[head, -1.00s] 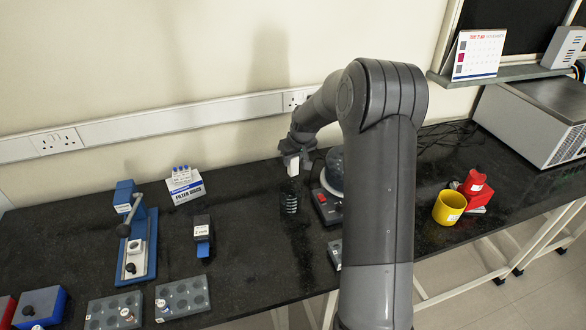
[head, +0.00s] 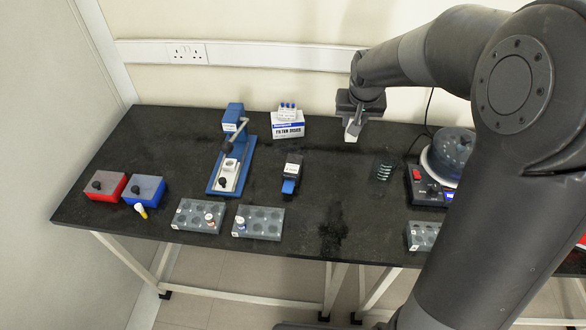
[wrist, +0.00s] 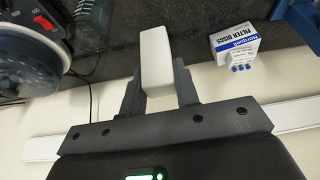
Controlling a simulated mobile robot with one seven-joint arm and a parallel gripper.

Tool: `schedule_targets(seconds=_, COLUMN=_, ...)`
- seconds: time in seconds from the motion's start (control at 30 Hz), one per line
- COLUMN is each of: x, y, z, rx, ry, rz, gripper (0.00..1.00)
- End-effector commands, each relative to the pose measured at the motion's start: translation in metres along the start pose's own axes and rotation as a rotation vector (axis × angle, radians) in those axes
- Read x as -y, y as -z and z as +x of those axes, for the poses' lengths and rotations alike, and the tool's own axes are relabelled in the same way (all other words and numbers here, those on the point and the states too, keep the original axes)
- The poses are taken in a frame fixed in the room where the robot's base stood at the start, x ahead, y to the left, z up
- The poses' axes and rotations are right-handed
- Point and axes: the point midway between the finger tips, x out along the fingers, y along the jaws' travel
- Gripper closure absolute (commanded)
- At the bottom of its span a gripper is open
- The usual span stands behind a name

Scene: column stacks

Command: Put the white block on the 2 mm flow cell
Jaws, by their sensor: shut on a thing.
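The white block (head: 352,132) is held in my gripper (head: 355,118) above the back of the bench, right of the filter disc box. In the wrist view the white block (wrist: 155,58) is clamped between both fingers of my gripper (wrist: 158,88) and sticks out past the tips. A black and blue holder with a white label, which looks like the 2 mm flow cell (head: 290,180), stands on the bench to the left of and nearer than my gripper. The label is too small to read surely in the head view. The block is apart from it.
The filter disc box (head: 287,128) stands behind the flow cell. A blue lever press (head: 232,160) is to its left, grey racks (head: 258,222) in front. A coil vessel (head: 384,170) and a round-topped device (head: 450,158) are at right. Bench between gripper and flow cell is clear.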

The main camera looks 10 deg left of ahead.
Motion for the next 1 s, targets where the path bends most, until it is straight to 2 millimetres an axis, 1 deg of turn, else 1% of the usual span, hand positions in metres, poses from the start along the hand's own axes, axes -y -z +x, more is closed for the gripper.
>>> schedule_targets(seconds=0.03, x=0.012, y=-0.011, z=-0.009, rx=-0.005, ry=-0.006, rz=0.004, gripper=0.93)
schedule_targets(seconds=0.1, x=0.024, y=-0.023, z=-0.017, rx=-0.008, ry=-0.014, rz=0.020, gripper=0.93)
schedule_targets(seconds=0.2, x=0.036, y=-0.037, z=-0.024, rx=-0.012, ry=-0.022, rz=0.038, gripper=0.93)
schedule_targets(seconds=0.3, x=0.042, y=-0.044, z=-0.029, rx=-0.016, ry=-0.027, rz=0.049, gripper=0.93)
schedule_targets(seconds=0.37, x=0.047, y=-0.047, z=-0.028, rx=-0.015, ry=-0.028, rz=0.050, gripper=0.93)
schedule_targets(seconds=0.47, x=0.061, y=-0.049, z=-0.019, rx=-0.014, ry=-0.028, rz=0.050, gripper=0.93)
schedule_targets(seconds=0.7, x=0.115, y=-0.051, z=0.016, rx=-0.012, ry=-0.026, rz=0.047, gripper=0.93)
schedule_targets(seconds=0.8, x=0.135, y=-0.051, z=0.029, rx=-0.013, ry=-0.027, rz=0.048, gripper=0.93)
schedule_targets(seconds=0.9, x=0.149, y=-0.051, z=0.038, rx=-0.015, ry=-0.028, rz=0.051, gripper=0.93)
schedule_targets(seconds=1.0, x=0.156, y=-0.051, z=0.043, rx=-0.016, ry=-0.028, rz=0.053, gripper=0.93)
